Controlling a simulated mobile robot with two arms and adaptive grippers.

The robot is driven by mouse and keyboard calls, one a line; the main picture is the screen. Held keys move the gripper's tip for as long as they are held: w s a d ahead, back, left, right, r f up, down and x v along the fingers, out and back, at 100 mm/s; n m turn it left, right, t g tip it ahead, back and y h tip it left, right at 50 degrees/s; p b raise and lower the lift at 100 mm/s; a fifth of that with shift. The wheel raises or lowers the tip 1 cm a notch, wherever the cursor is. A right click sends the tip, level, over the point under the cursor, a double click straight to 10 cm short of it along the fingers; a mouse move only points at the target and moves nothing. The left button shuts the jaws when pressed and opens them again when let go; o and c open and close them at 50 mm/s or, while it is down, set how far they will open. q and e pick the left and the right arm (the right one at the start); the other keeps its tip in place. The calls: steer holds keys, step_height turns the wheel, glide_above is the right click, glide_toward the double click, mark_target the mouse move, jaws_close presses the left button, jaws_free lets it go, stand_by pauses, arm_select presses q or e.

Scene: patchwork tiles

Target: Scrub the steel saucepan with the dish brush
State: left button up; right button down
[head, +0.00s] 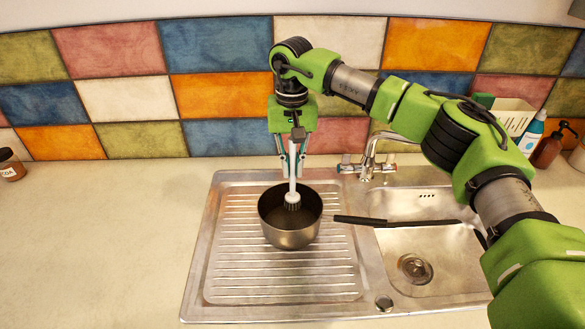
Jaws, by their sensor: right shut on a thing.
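The steel saucepan (290,237) stands upright on the ribbed drainer (235,280) of the sink. Its dark handle (372,221) points right, out over the basin. My right gripper (292,168) is above the pan, pointing down, shut on the white dish brush (292,188). The brush hangs upright, with its bristle head at the pan's opening, inside the rim as seen from here. I cannot tell whether the bristles touch the pan's bottom. My left gripper is not in the head view.
The basin (440,255) is right of the drainer, with a tap (372,160) behind it. A cream rack (512,115), a blue-white bottle (532,132) and a brown pump bottle (550,148) stand at the back right. A brown jar (11,165) is far left. The left counter is mostly clear.

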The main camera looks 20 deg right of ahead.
steer(key=shift+r+p, duration=3.75)
steer(key=shift+r, duration=1.8)
steer(key=shift+f, duration=0.1)
